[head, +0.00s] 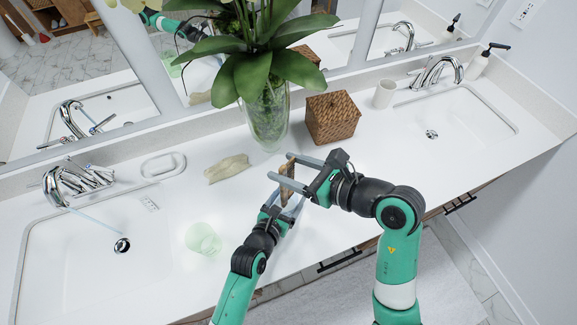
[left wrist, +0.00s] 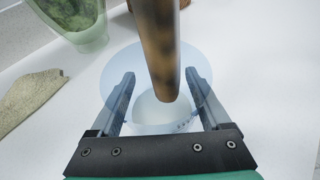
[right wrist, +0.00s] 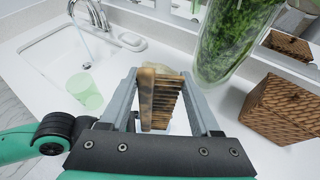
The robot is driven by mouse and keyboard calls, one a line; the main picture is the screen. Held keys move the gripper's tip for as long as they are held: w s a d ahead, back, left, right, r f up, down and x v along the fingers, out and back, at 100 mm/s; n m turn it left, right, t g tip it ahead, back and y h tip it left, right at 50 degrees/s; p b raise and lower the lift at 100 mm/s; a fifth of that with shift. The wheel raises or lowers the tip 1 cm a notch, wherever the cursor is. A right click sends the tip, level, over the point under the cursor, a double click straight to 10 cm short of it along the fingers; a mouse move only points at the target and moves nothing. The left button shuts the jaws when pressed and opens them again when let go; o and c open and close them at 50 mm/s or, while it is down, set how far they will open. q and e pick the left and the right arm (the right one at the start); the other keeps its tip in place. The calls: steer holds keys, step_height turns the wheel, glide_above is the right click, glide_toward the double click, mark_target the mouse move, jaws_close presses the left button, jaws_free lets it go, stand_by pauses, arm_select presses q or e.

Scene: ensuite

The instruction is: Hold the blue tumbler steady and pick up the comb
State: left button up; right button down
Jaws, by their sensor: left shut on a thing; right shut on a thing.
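The brown mottled comb (head: 288,181) stands roughly upright between the fingers of my right gripper (head: 291,172), which is shut on it. Its teeth show in the right wrist view (right wrist: 163,100). The translucent blue tumbler (left wrist: 133,75) is between the fingers of my left gripper (left wrist: 165,92), which is shut on it. In the left wrist view the comb (left wrist: 158,45) rises over the tumbler's opening; I cannot tell if its lower end is still inside. In the head view the grippers largely hide the tumbler, with the right gripper just above the left.
A translucent green tumbler (head: 203,240) stands by the left sink (head: 85,262). A beige cloth-like item (head: 228,168) and soap dish (head: 163,166) lie behind. A glass plant vase (head: 267,118), wicker box (head: 333,118) and white cup (head: 384,94) stand along the back.

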arm_select(q)
steer(key=o, duration=1.4)
steer(key=v, duration=1.2)
steer(key=shift+a, duration=0.1)
arm_select(e)
steer(key=shift+r, duration=0.1)
